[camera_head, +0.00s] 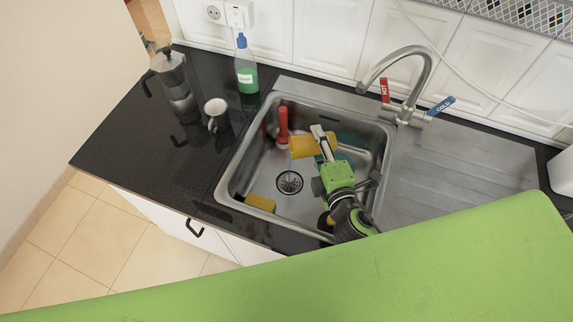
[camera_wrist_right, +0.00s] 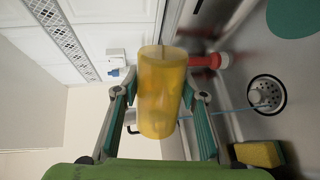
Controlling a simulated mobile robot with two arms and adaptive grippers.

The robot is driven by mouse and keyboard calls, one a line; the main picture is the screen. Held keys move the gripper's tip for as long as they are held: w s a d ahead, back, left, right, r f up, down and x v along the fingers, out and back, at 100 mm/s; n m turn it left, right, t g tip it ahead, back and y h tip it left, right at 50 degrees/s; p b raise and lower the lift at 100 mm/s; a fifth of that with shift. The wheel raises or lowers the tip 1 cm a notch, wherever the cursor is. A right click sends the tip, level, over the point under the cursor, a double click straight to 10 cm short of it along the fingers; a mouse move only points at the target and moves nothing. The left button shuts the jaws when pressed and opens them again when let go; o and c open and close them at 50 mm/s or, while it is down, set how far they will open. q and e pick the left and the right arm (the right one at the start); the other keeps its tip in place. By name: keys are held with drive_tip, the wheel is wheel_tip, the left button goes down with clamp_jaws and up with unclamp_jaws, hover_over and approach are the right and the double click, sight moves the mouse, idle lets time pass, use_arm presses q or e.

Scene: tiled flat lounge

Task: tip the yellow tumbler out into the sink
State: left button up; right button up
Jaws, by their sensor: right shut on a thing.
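The yellow tumbler (camera_head: 300,147) is held on its side above the sink basin (camera_head: 246,165). In the right wrist view the translucent yellow tumbler (camera_wrist_right: 162,92) sits between the two fingers of my right gripper (camera_wrist_right: 160,100), which is shut on it. In the head view my right gripper (camera_head: 322,148) is over the basin, at the tumbler's right. A thin bluish stream runs from the tumbler down towards the round drain (camera_head: 289,182). The tumbler's inside is hidden. My left gripper is not in view.
In the basin are a red upright object (camera_head: 282,124) and a yellow sponge (camera_head: 260,202). The tap (camera_head: 410,78) arches at the back right. A green bottle (camera_head: 246,75), a white mug (camera_head: 216,113) and a moka pot (camera_head: 173,82) stand on the black counter. The drainboard (camera_head: 465,160) is clear.

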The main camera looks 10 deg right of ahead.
drive_tip(key=shift+a+r+n+p, duration=0.1)
drive_tip(key=shift+r+n+p, duration=0.2)
drive_tip(key=shift+n, duration=0.1)
